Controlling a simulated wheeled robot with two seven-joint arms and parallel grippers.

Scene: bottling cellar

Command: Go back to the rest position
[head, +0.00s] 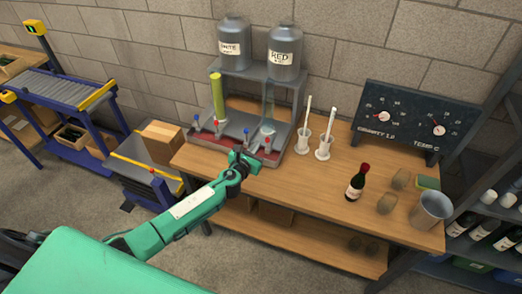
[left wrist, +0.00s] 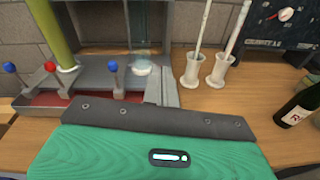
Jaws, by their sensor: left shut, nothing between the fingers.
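My left arm reaches in from the lower left of the head view. Its gripper (head: 243,160) is shut and empty, close in front of the filling stand's (head: 285,140) red tray, above the wooden bench (head: 265,200). I cannot tell whether it touches the stand. My right gripper is not in view.
Two grey tanks (head: 284,48) top the stand. Two white cylinders with rods (head: 324,147) stand right of it. A conveyor (head: 55,90) is left. The bench's front middle is clear.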

